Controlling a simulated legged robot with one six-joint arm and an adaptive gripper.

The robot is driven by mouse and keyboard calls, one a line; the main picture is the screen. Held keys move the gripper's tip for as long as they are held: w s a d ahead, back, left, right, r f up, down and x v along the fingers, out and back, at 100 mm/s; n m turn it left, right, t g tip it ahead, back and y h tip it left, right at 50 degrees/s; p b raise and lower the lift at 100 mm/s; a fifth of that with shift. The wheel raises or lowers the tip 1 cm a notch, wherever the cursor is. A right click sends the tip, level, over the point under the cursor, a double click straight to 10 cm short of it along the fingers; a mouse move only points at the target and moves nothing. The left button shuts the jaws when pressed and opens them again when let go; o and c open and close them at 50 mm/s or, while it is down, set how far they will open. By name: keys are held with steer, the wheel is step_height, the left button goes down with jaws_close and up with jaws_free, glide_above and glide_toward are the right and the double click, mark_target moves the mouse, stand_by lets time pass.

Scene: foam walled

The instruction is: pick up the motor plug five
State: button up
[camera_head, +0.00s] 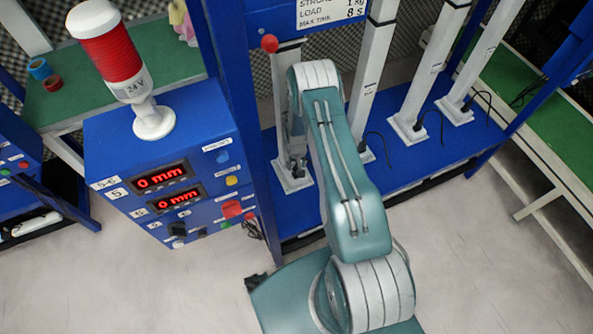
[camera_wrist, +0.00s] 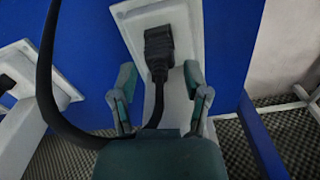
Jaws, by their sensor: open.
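In the wrist view a black plug (camera_wrist: 158,42) sits at a white base plate (camera_wrist: 128,22), with its black cable (camera_wrist: 159,95) running down towards me. No number shows on it, so I cannot tell if it is motor plug five. My gripper (camera_wrist: 160,78) is open, with one finger on each side of the cable just below the plug, touching neither. In the head view my teal arm reaches to the leftmost white post (camera_head: 283,110), and the gripper is mostly hidden behind the arm near that post's base (camera_head: 292,186).
Several white posts stand on the blue bench (camera_head: 400,163), with black cables at their bases. A blue control box (camera_head: 209,140) with a red beacon (camera_head: 106,55) stands left of the arm. In the wrist view a thick black cable (camera_wrist: 46,80) loops at left. Open floor (camera_head: 480,260) lies at right.

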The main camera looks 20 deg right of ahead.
steer(key=shift+f, duration=0.2)
jaws_close()
stand_by(0.3)
